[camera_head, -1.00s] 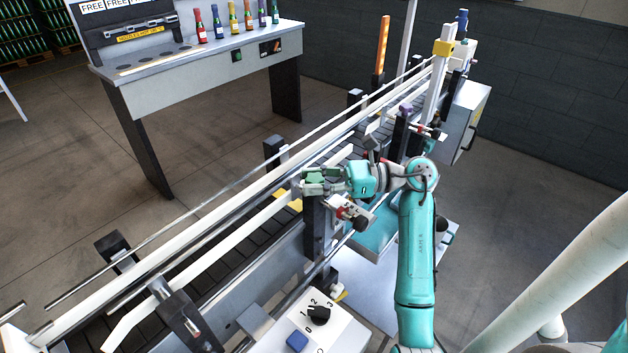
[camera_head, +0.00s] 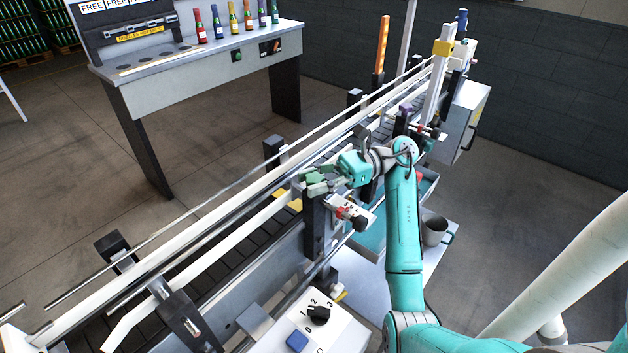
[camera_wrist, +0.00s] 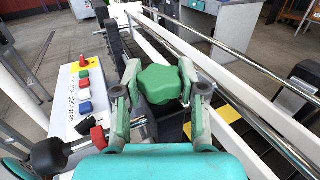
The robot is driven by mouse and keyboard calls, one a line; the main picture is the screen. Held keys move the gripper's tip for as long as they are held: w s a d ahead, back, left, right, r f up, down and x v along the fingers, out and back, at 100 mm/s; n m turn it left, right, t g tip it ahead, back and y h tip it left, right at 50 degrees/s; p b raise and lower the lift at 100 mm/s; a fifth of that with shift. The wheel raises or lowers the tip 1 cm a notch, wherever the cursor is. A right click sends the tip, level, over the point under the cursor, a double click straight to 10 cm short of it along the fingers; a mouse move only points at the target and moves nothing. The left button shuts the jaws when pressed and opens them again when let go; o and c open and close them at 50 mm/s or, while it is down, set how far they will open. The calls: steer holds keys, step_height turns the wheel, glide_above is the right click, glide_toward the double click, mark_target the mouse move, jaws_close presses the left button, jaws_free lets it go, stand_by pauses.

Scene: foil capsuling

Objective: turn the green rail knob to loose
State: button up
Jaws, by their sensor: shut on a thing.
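The green rail knob (camera_wrist: 160,84) is lobed and sits on top of a dark post beside the conveyor. In the wrist view my gripper (camera_wrist: 161,92) has one finger on each side of the knob, shut on it. In the head view my gripper (camera_head: 312,181) is at the post (camera_head: 317,225), and its fingers partly hide the knob (camera_head: 316,178). Whether the knob is tight or loose cannot be told.
White guide rails (camera_head: 215,218) run along the conveyor. A control box with a black dial (camera_head: 319,315) and blue button (camera_head: 297,341) stands in front. A red-tipped clamp (camera_head: 358,222) is close by the post. A grey mug (camera_head: 434,229) stands right of my arm.

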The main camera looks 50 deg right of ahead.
mark_target(314, 177)
steer(key=o, duration=1.2)
steer(key=shift+c, duration=0.2)
step_height(314, 177, up, 10)
